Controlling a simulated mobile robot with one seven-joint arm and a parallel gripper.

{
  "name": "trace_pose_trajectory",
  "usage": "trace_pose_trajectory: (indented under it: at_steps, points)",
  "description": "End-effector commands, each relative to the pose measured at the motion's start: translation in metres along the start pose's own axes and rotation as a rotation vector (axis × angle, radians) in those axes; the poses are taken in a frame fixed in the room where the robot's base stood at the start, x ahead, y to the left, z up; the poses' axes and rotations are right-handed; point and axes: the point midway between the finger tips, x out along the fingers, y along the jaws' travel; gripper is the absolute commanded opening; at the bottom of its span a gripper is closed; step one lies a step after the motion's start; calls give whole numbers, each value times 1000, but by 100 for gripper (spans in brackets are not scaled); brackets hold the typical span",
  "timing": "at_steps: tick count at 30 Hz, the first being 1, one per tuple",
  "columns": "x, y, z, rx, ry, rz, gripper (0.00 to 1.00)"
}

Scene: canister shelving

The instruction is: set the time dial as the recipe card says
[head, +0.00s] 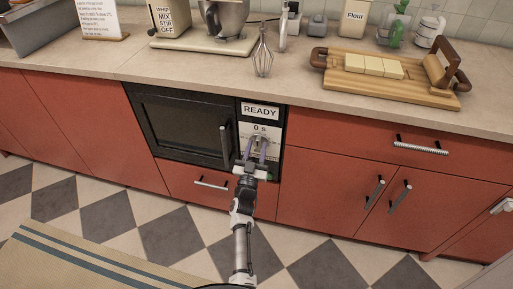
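The black built-in oven (180,127) sits in the red cabinet front, its door closed. Its control panel reads READY, and the display (260,128) below shows 0 s. The time dial (261,139) is on the white panel under that display, partly hidden by my gripper. My gripper (257,146) is in front of the dial with its two fingers visibly apart. Whether they touch the dial I cannot tell. The recipe card (101,18) stands at the back left of the counter; its top is cut off and its text is too small to read surely.
A mixer (222,20) with a panel reading WHIP, MIX, STIR, OFF is on the counter above. A whisk (263,57) stands near the counter edge. A wooden board (390,84) with pale blocks is at right. The oven handle (225,146) juts out left of my gripper.

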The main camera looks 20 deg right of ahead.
Motion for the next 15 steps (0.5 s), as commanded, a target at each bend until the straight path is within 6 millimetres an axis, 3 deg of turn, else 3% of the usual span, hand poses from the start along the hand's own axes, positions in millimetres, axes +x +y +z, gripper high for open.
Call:
trace_pose_trajectory:
  at_steps: [9, 15]
  points:
    - [3, 0, 0, 0, -1, 0, 36]
    - [3, 0, 0, 0, -1, 0, 12]
